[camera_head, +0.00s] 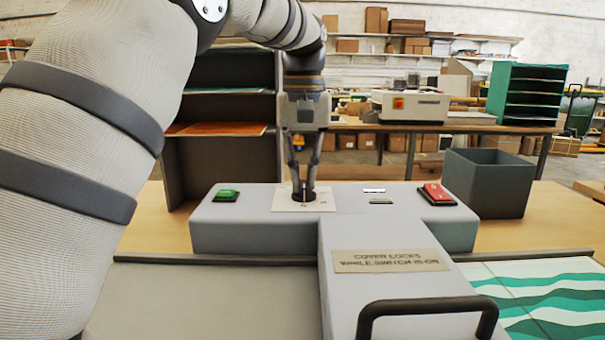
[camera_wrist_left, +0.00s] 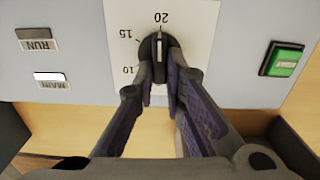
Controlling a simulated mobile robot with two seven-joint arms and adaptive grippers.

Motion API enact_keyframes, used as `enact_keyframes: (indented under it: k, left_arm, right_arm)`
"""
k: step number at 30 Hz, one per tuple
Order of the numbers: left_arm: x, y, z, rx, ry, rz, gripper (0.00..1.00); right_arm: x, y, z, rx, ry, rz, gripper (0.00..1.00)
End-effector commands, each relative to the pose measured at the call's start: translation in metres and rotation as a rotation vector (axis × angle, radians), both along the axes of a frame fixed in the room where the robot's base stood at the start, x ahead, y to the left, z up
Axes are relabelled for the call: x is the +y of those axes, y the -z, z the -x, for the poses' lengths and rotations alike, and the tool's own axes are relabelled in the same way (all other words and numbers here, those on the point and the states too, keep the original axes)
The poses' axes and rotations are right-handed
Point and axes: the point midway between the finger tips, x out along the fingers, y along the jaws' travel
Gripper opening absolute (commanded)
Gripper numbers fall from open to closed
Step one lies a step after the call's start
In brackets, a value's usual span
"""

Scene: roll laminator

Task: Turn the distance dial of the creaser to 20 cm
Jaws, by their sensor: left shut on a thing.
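The creaser (camera_head: 250,235) is a light grey machine in the head view. Its distance dial is a black knob (camera_wrist_left: 158,48) on a white scale plate (camera_wrist_left: 200,30), marked 10, 15 and 20 in the wrist view. The knob's white pointer line points at the 20 mark. My left gripper (camera_head: 303,188) reaches down onto the knob from above. Its fingers (camera_wrist_left: 167,72) are shut on the knob, one on each side. The plate also shows in the head view (camera_head: 282,200). My right gripper is in neither view.
A green button (camera_head: 226,195) sits left of the dial and a red switch (camera_head: 437,194) at the right end. A cover with a black handle (camera_head: 425,305) extends toward me. A dark grey bin (camera_head: 490,180) stands behind right. Striped green sheets (camera_head: 545,290) lie at right.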

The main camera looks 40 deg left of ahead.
Motion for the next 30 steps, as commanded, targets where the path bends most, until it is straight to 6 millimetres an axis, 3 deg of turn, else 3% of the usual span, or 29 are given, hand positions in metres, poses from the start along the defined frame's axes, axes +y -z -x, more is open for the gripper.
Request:
enact_keyframes:
  k: [20,21,23,30]
  left_arm:
    - [-0.0006,-0.0002,-0.0004,0.000,0.058,0.000,0.00]
    - [-0.0006,-0.0002,-0.0004,0.000,0.057,0.000,0.15]
    - [-0.0006,-0.0002,-0.0004,0.000,0.057,0.000,0.29]
    - [-0.0006,-0.0001,-0.0004,0.000,0.056,0.000,0.31]
  right_arm:
    - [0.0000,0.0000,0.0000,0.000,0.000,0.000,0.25]
    - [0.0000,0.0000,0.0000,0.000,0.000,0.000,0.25]
    - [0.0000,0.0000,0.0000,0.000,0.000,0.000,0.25]
    - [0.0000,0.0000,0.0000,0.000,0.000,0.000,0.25]
